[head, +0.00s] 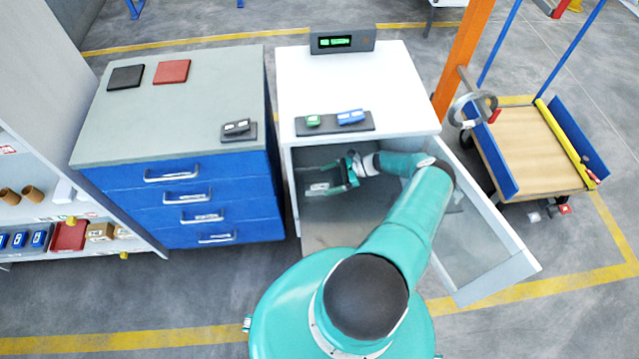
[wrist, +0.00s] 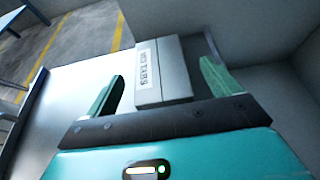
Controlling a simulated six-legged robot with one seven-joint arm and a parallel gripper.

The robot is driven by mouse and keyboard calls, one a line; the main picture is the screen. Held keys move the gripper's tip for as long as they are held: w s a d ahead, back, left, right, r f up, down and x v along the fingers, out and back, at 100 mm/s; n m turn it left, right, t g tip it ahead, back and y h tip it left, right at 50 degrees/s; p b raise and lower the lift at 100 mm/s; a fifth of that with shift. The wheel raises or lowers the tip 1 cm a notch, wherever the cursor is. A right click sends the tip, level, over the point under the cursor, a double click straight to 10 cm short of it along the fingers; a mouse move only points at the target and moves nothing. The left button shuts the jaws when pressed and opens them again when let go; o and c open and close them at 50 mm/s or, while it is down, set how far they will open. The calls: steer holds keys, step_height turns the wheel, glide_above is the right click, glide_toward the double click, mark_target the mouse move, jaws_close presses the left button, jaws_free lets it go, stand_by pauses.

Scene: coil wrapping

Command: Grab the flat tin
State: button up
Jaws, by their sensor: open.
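A flat pale grey tin with a white label reading "TABS" (wrist: 160,62) lies in the wrist view, between the two fingers of my gripper (wrist: 162,88). The fingers are green and open, one on each side of it. A gap shows on both sides near the fingertips. In the head view my gripper (head: 336,180) is inside the open white cabinet (head: 357,81), and the tin (head: 318,187) shows small and pale there.
The cabinet's glazed door (head: 485,240) stands open at the right of my arm. Its top bears a display box (head: 342,41) and a dark tray (head: 334,124) with small items. A blue drawer unit (head: 200,205) stands close on the left. An orange post (head: 463,60) rises at the right.

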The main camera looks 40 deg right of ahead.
mark_target(318, 182)
steer(key=shift+x, duration=2.15)
steer(key=c, duration=1.2)
steer(key=shift+o, duration=0.2)
steer(key=shift+r, duration=0.25)
